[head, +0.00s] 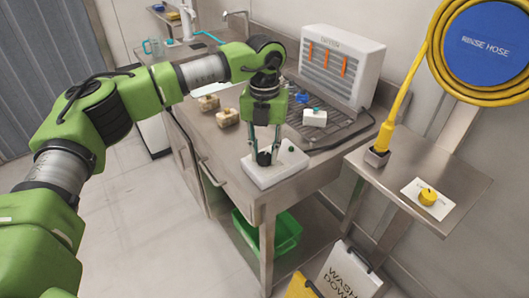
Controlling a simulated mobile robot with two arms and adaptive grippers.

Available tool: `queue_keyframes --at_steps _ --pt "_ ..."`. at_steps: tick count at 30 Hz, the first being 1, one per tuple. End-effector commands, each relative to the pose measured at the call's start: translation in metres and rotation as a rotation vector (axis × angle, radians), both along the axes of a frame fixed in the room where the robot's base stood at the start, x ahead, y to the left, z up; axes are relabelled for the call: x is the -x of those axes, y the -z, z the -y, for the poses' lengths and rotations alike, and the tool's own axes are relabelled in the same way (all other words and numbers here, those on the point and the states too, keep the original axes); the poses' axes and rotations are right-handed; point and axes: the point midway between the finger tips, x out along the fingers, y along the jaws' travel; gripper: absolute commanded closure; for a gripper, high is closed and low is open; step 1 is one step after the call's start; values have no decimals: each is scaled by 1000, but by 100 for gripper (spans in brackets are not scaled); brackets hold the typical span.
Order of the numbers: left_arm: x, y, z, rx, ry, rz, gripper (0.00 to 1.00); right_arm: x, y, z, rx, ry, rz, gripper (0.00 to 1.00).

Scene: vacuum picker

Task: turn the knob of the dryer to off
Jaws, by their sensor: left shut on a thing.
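The dryer (340,66) is a white box with orange strips and lettering at the back of the steel counter. A white control panel (276,172) with a black knob (264,159) and a small green spot lies at the counter's front corner. My left gripper (265,151) points down over the panel, with its fingers shut around the black knob. The fingers partly hide the knob, and its setting cannot be read. My right gripper is not in view.
Two beige blocks (227,117) and a small white box (314,118) sit on the counter (222,146). A side shelf (455,165) at right holds a yellow knob (428,197) on a white plate. A yellow hose (437,50) hangs above. A green bin (283,232) stands below.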

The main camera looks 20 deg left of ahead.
Motion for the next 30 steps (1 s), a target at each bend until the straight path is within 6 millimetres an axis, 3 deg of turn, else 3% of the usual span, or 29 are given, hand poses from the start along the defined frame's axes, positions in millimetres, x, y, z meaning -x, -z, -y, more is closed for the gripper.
queue_keyframes --at_steps 16,17,18,30 --pt "-1 -1 0 1 -24 4 96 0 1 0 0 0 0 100" --pt "-1 -1 0 1 -24 4 67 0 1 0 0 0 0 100" --pt "-1 -1 0 1 -24 4 58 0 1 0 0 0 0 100" --pt "-1 -4 0 1 -22 2 58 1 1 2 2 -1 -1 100"
